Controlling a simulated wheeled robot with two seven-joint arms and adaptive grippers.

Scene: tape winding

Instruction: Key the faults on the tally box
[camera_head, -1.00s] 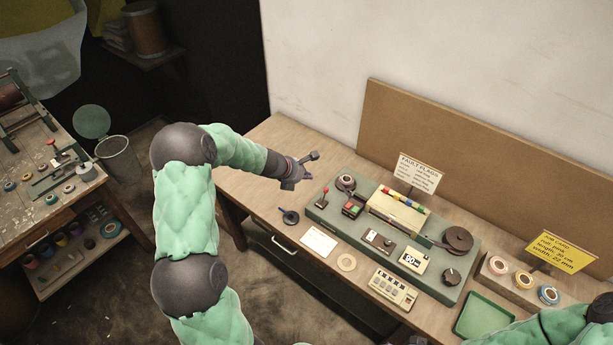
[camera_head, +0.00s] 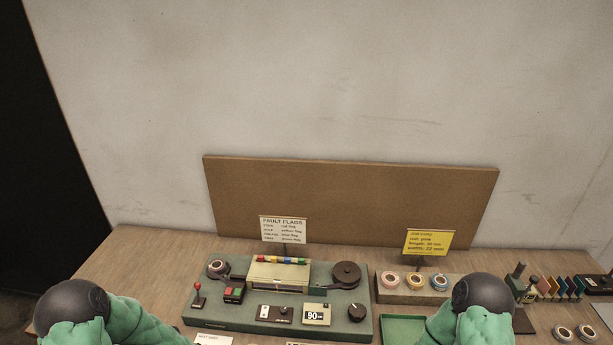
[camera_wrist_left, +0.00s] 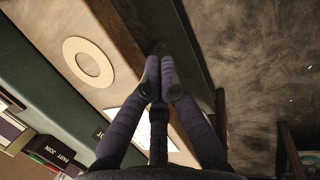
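The tally box is not clear in the head view, where the bench front is cut off by the lower edge. The green winding machine (camera_head: 210,322) carries a cream housing (camera_head: 278,276) with coloured flags along its top. Its counter (camera_head: 316,315) reads 90. The fault flags card (camera_head: 284,230) stands behind it. In the left wrist view my left gripper (camera_wrist_left: 160,62) has its purple fingers over the bench's front edge, with nothing visibly held. My right gripper is out of view.
A yellow job card (camera_head: 429,241) stands behind tape rolls (camera_head: 415,281). A green tray (camera_head: 401,330) lies right of the machine. A brown backboard (camera_head: 350,200) stands behind. The left wrist view shows a pale ring (camera_wrist_left: 72,48) and a white card (camera_wrist_left: 126,117) on the bench.

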